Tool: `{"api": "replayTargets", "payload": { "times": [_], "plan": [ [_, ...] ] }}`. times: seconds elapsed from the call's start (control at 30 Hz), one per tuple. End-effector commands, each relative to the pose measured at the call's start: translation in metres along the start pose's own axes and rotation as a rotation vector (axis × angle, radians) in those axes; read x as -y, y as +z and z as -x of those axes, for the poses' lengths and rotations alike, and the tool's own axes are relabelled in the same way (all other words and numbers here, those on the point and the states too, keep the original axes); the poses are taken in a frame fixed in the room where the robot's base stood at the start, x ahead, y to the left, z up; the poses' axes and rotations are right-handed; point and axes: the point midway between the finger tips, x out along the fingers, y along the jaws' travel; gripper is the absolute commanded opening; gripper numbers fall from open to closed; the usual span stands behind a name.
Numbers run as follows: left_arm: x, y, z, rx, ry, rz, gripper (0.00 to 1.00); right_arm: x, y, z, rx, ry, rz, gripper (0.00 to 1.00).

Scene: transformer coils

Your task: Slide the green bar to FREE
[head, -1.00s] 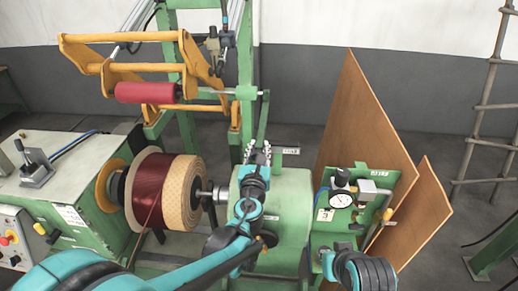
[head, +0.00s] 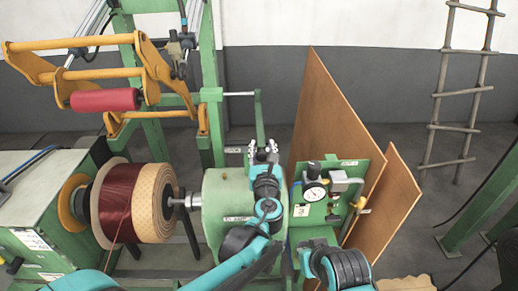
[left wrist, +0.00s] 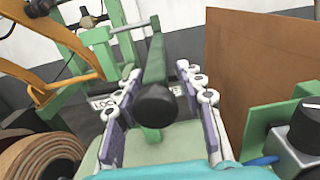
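The green bar (head: 259,122) stands up behind the round green housing (head: 220,195). In the left wrist view the bar (left wrist: 154,62) has a black knob (left wrist: 156,105) on its near end. My left gripper (head: 264,148) is over the top of the housing. In the left wrist view its fingers (left wrist: 158,82) are open, one on each side of the bar and knob, with gaps showing on both sides. A label starting "LOC" (left wrist: 104,101) shows left of the bar, partly covered by the left finger. No FREE label is readable. My right gripper is not in view.
A gauge panel (head: 330,205) stands just right of the housing, with brown boards (head: 325,115) behind it. A coil of dark red wire (head: 122,203) is on the left. A red roller (head: 103,100) hangs on a yellow frame above it.

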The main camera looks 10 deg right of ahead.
Motion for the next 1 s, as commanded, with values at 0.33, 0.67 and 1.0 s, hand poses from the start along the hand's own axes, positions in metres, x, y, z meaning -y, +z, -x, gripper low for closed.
{"api": "replayTargets", "payload": {
  "times": [0.33,0.67,1.0],
  "plan": [
    [-0.001,0.000,0.001,0.000,0.003,-0.001,0.49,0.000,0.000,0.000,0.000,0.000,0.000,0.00],
    [0.001,0.000,0.056,0.000,-0.002,-0.001,0.49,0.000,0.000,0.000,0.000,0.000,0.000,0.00],
    [0.002,0.000,0.114,0.000,-0.001,-0.001,0.49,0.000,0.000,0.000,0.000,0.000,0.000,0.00]
  ]
}}
